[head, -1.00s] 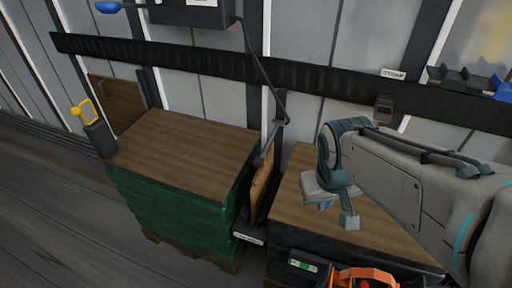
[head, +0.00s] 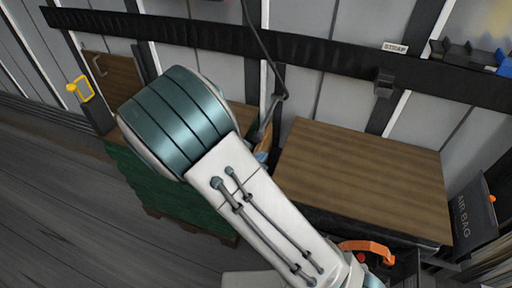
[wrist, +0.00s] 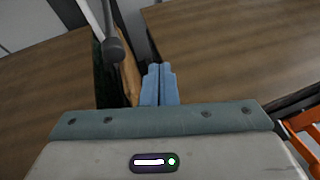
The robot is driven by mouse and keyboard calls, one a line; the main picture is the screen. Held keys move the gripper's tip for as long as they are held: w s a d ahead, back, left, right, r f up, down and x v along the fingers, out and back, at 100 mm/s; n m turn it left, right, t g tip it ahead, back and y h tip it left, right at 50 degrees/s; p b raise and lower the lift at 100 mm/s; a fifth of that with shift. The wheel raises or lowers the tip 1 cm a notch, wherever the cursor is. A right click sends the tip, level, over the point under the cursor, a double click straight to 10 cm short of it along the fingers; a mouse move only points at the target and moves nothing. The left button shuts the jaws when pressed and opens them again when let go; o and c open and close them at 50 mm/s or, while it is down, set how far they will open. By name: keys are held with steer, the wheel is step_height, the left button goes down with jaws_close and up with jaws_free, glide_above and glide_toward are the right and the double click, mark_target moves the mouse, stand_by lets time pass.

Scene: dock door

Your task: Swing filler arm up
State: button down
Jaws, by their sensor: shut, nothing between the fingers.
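The filler arm, a dark grey rod (head: 268,120) with a hose running up from its top, hangs between the two wood-topped loads in the head view. In the wrist view its rounded grey end (wrist: 115,48) is left of and beyond my fingertips. My gripper (wrist: 160,72) has its pale blue fingers shut together with nothing between them. A gap separates them from the rod. A brown bag (wrist: 129,78) sits in the slot just left of the fingers. In the head view my arm covers most of the gripper and the rod's lower end.
The right load's wooden top (head: 365,185) is bare. The left load, with green-wrapped sides (head: 170,195), is partly covered by my arm. A dark rail (head: 320,46) crosses the wall behind. An orange-handled tool (head: 368,247) and an AIR BAG box (head: 472,215) are at lower right.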

steer(key=a+n, duration=0.1)
steer(key=a+f+n+t+y, duration=0.1)
steer(key=a+n, duration=0.1)
steer(key=a+f+n+t+y, duration=0.1)
steer(key=shift+w+a+f+n, duration=0.25)
steer(key=shift+w+a+n, duration=0.05)
steer(key=shift+a, duration=0.1)
steer(key=shift+w, duration=0.1)
steer(key=x, duration=1)
steer(key=shift+r+p, duration=0.1)
steer(key=shift+p, duration=0.2)
